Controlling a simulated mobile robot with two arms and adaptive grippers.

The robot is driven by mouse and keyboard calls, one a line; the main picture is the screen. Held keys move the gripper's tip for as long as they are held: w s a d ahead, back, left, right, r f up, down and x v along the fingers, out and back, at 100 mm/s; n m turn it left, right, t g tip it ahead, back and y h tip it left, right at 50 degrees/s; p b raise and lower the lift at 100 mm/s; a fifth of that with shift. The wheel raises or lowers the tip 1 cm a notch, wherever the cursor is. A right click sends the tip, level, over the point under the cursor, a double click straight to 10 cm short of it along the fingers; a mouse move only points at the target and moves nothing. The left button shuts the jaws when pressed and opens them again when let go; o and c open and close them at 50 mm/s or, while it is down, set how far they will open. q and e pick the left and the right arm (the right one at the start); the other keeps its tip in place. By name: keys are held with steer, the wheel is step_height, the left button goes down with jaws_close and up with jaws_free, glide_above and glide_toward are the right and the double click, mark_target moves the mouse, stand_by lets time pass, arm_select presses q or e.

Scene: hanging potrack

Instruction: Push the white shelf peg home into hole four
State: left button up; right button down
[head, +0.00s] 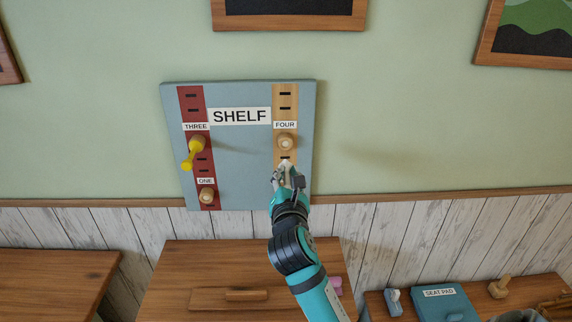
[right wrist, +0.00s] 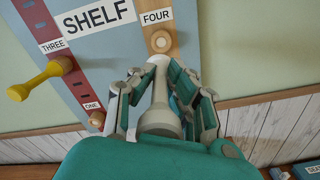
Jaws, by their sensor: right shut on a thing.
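The blue-grey SHELF board (head: 240,170) hangs on the wall. Hole four is in the round wooden boss (head: 285,143) under the FOUR label; it also shows in the right wrist view (right wrist: 160,41). My right gripper (head: 287,178) is shut on the white shelf peg (right wrist: 158,118), in front of the tan strip below that boss. The peg's pale far end (right wrist: 158,60) appears just below the boss in the right wrist view; I cannot tell whether they touch. My left gripper is out of view.
A yellow peg (head: 191,155) sticks out under the THREE label, left of my gripper. Another wooden boss (head: 207,196) sits under ONE. Below are wooden tables, one with a blue SEAT PAD box (head: 445,303) at right. The wall right of the board is clear.

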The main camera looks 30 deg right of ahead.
mark_target(287, 166)
steer(key=shift+w+d+r, duration=0.1)
steer(key=shift+d+r, duration=0.15)
steer(key=shift+r, duration=0.05)
steer(key=shift+r+p, duration=0.2)
steer(key=shift+p, duration=0.3)
steer(key=shift+w+d, duration=0.1)
steer(key=p+x, duration=0.1)
steer(key=x, duration=0.2)
steer(key=shift+w+d+f, duration=0.1)
steer(key=shift+w, duration=0.1)
steer(key=shift+w+d, duration=0.35)
steer(key=shift+w, duration=0.15)
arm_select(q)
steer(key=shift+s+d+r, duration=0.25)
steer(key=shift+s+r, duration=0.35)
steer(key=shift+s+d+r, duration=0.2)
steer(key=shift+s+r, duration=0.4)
arm_select(e)
steer(key=shift+w+d, duration=0.2)
steer(key=shift+w, duration=0.05)
